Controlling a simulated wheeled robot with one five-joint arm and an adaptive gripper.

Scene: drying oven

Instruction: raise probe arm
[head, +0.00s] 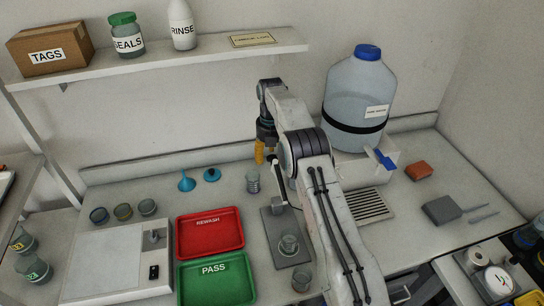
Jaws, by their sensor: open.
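A grey base plate (272,226) stands on the bench, with a small glass jar (288,246) on it. A pale, slim arm (277,190) rises above the back of the plate and looks like the probe arm. It seems tilted; its upper part is close to my arm and hard to make out. My gripper (264,152) points down behind and to the left of my forearm, near the pale arm's upper end. One orange finger shows; the rest is small and partly hidden. It is open, and I cannot tell whether it touches the probe arm.
A red tray (239,245) and a green tray (244,286) lie left of the plate. A clear ribbed cup (252,180) stands close below my gripper. A large water jug (357,95) stands right of my arm. A shelf (200,58) runs above the bench.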

